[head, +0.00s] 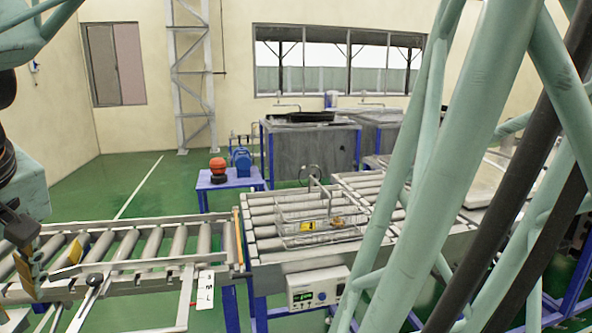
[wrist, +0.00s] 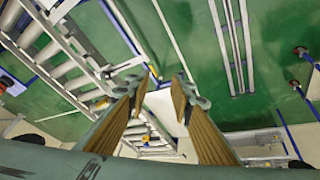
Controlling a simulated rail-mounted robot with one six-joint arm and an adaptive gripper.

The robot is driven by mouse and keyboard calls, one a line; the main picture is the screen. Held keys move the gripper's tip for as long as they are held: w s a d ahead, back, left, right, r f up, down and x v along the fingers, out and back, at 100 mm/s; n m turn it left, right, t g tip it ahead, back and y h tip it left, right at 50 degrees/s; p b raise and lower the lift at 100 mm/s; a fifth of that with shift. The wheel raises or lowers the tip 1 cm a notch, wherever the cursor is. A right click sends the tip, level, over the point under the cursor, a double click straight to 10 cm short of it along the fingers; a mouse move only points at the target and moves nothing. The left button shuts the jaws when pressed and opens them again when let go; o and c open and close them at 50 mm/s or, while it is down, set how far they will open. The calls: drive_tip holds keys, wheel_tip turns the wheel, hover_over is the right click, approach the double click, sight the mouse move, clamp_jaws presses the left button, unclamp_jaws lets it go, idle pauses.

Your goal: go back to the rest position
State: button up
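My gripper (wrist: 166,84) shows in the wrist view with its two ribbed brown fingers apart, and nothing is between their tips. In the head view my gripper (head: 30,265) is at the far left edge, partly cut off, in front of the left roller conveyor (head: 150,246). The green floor (wrist: 190,45) shows beyond the fingers in the wrist view.
A clear, handled box (head: 308,218) stands on the right roller conveyor (head: 262,248), which has a control box (head: 318,290) on its front. A low blue stand (head: 230,181) and grey tanks (head: 312,150) stand behind. Green floor lies open at the back left.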

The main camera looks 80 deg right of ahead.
drive_tip(key=s+a+f+n+y, duration=0.1)
drive_tip(key=s+a, duration=0.4)
drive_tip(key=s, duration=0.3)
drive_tip(key=s+a+f+n+y, duration=0.1)
drive_tip(key=s+a+f, duration=0.1)
drive_tip(key=s+a, duration=0.3)
drive_tip(key=s, duration=0.4)
drive_tip(key=shift+s+g+b, duration=0.25)
drive_tip(key=shift+g+b, duration=0.05)
drive_tip(key=shift+b, duration=0.1)
drive_tip(key=shift+a, duration=0.1)
